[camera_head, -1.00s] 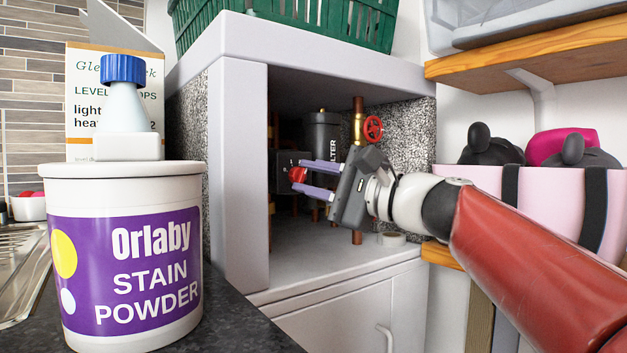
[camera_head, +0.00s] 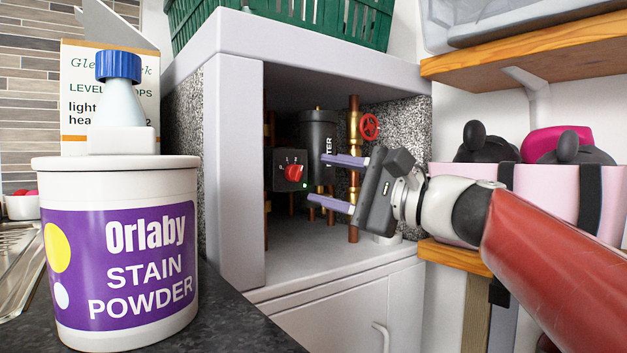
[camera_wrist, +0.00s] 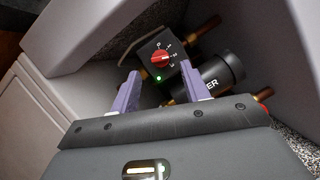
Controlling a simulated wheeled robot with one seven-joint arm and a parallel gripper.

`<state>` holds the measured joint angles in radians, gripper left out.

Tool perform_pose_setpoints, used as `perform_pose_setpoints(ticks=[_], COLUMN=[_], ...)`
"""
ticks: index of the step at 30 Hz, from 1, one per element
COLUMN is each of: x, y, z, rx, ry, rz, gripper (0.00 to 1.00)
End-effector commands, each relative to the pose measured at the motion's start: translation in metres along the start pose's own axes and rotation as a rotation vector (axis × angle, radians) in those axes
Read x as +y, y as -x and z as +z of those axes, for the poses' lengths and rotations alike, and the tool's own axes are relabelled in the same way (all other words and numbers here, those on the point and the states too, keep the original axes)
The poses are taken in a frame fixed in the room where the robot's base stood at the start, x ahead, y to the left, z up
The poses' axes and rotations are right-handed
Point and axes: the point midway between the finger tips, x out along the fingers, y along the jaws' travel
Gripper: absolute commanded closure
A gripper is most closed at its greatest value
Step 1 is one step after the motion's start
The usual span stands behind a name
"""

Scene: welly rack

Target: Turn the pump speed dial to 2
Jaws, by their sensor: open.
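The red pump speed dial (camera_head: 293,173) is on the front of a dark pump box (camera_head: 283,183) inside the open cabinet. In the wrist view the dial (camera_wrist: 160,58) shows with number marks around it. Its pale pointer line seems to face the mark that looks like 2, but the marks are small. A green light glows beside the dial. My gripper (camera_head: 318,178) is open and empty, with its lilac fingers to the right of the dial and apart from it. In the wrist view my gripper's fingers (camera_wrist: 160,75) lie either side of the dial's line.
A black filter cylinder (camera_head: 318,135) and copper pipes with a red valve wheel (camera_head: 369,127) stand close behind my gripper. The cabinet's left wall (camera_head: 238,170) bounds the opening. A stain powder tub (camera_head: 120,250) is in the left foreground. A pink boot box (camera_head: 535,190) is at right.

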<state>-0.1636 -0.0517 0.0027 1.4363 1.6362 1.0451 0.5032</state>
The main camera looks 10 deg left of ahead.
Motion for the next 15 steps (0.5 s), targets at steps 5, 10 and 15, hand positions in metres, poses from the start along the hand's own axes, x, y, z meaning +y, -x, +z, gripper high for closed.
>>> perform_pose_setpoints(ticks=[5, 10, 15], x=[0.000, 0.000, 0.000], y=[0.027, 0.037, 0.038], z=[0.000, 0.000, 0.000], rx=[0.001, 0.000, -0.001], ry=[0.000, -0.001, -0.001], rz=[-0.001, -0.001, 0.000], gripper=[0.54, 0.54, 0.54])
